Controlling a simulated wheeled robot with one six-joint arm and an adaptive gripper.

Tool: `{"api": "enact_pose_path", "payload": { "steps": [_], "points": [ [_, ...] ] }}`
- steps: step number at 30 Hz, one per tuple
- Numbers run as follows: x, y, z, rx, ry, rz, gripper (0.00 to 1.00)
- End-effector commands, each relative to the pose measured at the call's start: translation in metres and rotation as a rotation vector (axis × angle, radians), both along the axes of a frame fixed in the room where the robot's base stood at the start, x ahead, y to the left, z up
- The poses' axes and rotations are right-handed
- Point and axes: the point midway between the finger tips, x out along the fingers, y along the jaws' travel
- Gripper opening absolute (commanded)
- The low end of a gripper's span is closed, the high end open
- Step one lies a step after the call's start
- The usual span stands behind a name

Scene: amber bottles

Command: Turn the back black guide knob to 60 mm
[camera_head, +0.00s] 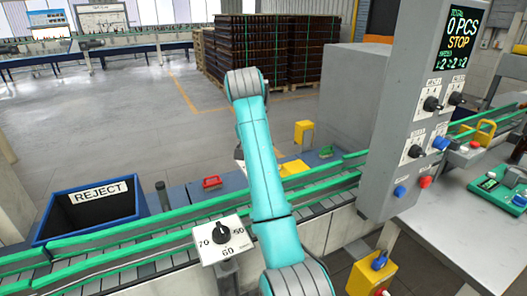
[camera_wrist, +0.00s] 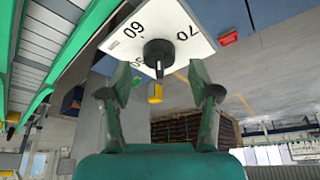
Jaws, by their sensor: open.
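In the wrist view a black knob (camera_wrist: 158,50) stands on a white plate (camera_wrist: 185,22) marked 60 and 70, with a partly hidden 50. I cannot tell which number the knob points at. My gripper (camera_wrist: 159,73) is open, its fingers left and right of the knob in the picture, with a gap on each side; nothing is held. In the head view my arm largely hides the gripper and this knob, across the conveyor. A nearer black knob (camera_head: 221,234) sits on a white plate (camera_head: 207,252) marked 70, 60 and 50, on the near side.
The conveyor with green rails (camera_head: 130,243) runs between the two sides. A blue REJECT bin (camera_head: 60,217) stands left. A grey control panel (camera_head: 392,120) rises close on the right. A red handle (camera_head: 211,182) and a yellow box (camera_head: 303,132) are beyond the conveyor.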

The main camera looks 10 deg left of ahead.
Motion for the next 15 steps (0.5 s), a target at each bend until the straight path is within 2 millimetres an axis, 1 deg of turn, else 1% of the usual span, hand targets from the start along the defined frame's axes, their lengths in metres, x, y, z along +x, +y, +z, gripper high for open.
{"api": "enact_pose_path", "payload": {
  "steps": [1, 6, 15],
  "points": [
    [-0.0010, 0.0020, -0.0061, 0.000, 0.002, 0.001, 0.62],
    [-0.0019, 0.0053, -0.0146, 0.000, -0.001, 0.001, 0.62],
    [-0.0020, 0.0057, -0.0161, 0.000, -0.001, 0.001, 0.62]
  ]
}}
